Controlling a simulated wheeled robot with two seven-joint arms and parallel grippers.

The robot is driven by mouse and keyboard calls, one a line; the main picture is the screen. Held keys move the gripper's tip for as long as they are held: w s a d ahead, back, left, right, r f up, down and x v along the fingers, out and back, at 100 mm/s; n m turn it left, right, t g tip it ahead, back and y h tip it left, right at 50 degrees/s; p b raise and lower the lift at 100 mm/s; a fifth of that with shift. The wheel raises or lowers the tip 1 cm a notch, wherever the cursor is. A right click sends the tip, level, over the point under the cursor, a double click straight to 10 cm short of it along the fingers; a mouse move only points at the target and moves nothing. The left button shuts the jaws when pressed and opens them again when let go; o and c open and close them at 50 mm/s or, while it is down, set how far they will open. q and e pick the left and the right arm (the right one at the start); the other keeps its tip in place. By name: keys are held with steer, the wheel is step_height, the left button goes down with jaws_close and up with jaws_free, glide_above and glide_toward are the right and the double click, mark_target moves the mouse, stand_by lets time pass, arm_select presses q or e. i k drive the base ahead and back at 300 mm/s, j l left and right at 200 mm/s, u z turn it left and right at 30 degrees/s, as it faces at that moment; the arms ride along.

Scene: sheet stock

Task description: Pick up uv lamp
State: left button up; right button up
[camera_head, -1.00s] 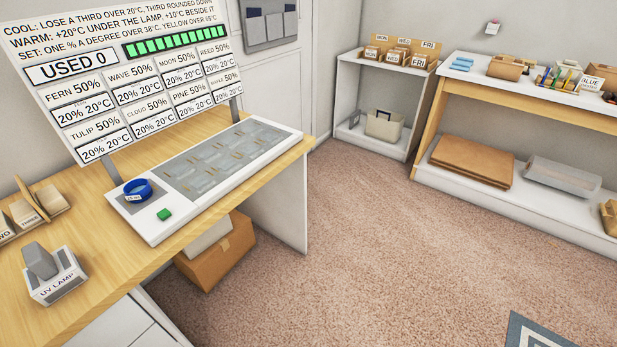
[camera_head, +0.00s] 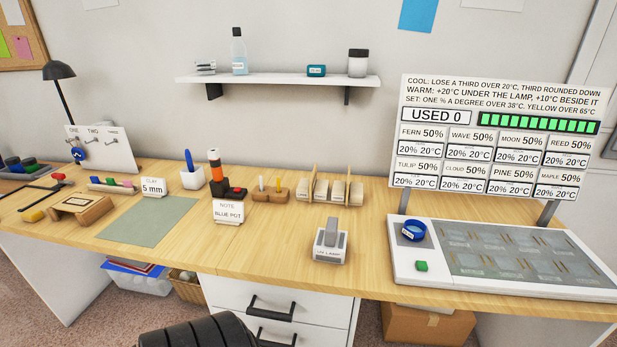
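The uv lamp (camera_head: 330,242) stands on the wooden desk (camera_head: 285,252) near its front edge, right of the middle of the head view. It is a grey block set upright in a pale holder labelled UV LAMP. Nothing covers it. Neither of my grippers shows in the head view.
The white tray panel (camera_head: 455,287) with a blue ring (camera_head: 413,230) and a green button stands right of the lamp, with a sign board (camera_head: 500,138) behind. Wooden slotted racks (camera_head: 332,190) stand behind the lamp. A note card (camera_head: 228,212) stands to its left. White drawers (camera_head: 280,300) are below.

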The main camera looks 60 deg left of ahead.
mark_target(330, 244)
steer(key=u, duration=1.6)
